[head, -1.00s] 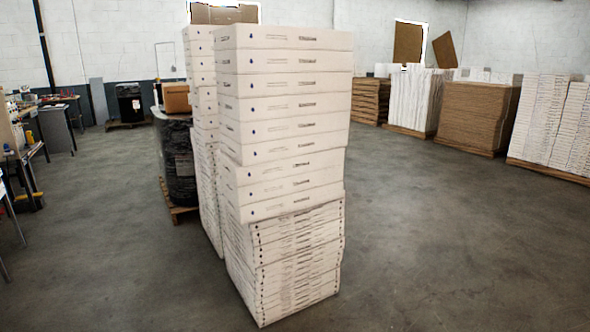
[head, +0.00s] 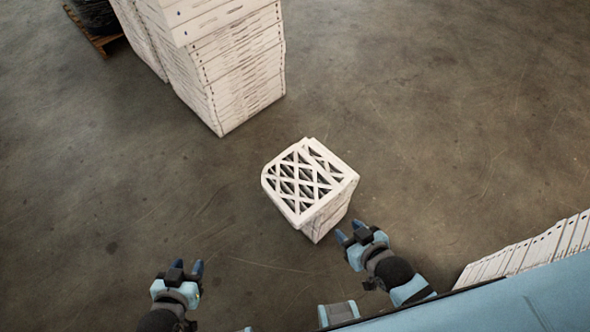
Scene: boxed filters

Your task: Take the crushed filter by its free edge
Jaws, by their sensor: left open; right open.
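A short stack of white-framed filters (head: 324,217) stands on the floor in the middle of the head view. The filter on top (head: 291,208) shows a criss-cross lattice over dark openings, and its far left corner is rounded and bent in. My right gripper (head: 350,236) is open and empty, close to the stack's near right side; I cannot tell if it touches. My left gripper (head: 186,268) is open and empty, to the left of the stack and nearer to me, clear of it.
A tall stack of white filter boxes (head: 231,75) stands at the upper left, with a dark wrapped load on a wooden pallet (head: 104,41) beyond it. More white boxes (head: 530,247) line the lower right. Bare concrete floor (head: 430,110) is free elsewhere.

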